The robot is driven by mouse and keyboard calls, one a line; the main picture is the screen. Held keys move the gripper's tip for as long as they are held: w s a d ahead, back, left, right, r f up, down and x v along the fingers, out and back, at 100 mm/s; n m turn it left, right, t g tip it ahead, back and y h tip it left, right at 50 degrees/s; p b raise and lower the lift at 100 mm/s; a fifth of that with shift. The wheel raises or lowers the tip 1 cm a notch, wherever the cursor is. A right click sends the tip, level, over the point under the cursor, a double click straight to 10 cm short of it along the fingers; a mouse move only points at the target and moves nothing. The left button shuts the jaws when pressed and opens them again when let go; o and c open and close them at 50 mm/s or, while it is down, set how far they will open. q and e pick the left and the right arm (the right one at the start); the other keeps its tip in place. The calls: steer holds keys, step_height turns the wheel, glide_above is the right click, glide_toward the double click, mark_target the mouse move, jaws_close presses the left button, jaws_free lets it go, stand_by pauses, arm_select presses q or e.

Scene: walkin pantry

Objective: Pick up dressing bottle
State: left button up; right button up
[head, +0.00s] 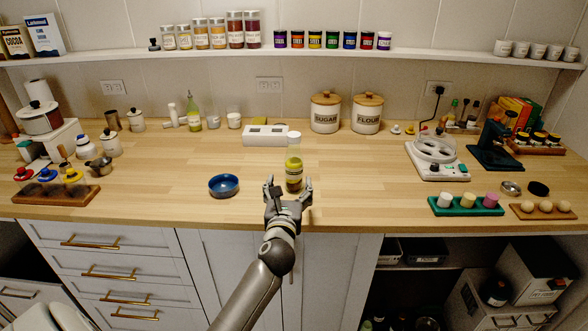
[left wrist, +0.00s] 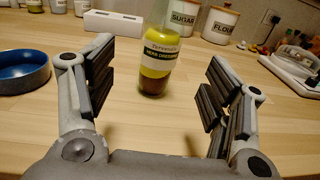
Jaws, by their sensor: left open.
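The dressing bottle (head: 293,174) stands upright on the wooden counter near its front edge, with yellow-green and brown contents and a white cap. My left gripper (head: 288,187) is open and empty, at the counter's front edge just before the bottle. In the left wrist view its fingers (left wrist: 157,88) are spread wide to either side and apart from the bottle. My right gripper is not in view.
A blue bowl (head: 224,185) sits left of the bottle. A white block with slots (head: 268,135) lies behind it, near the sugar (head: 325,112) and flour (head: 367,114) canisters. A green tray (head: 466,206) lies farther right. The counter beside the bottle is clear.

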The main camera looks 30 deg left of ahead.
mark_target(293, 169)
arm_select(q)
steer(key=x, duration=0.5)
steer(key=shift+w+a, duration=0.1)
steer(key=shift+w, duration=0.05)
steer(key=shift+w+a+r, duration=0.15)
steer(key=shift+w+a, duration=0.05)
steer(key=shift+w, duration=0.15)
steer(key=shift+x, duration=2.3)
steer(key=shift+d+r, duration=0.15)
steer(key=shift+d, duration=0.05)
steer(key=shift+p, duration=0.3)
steer(key=c, duration=1.4)
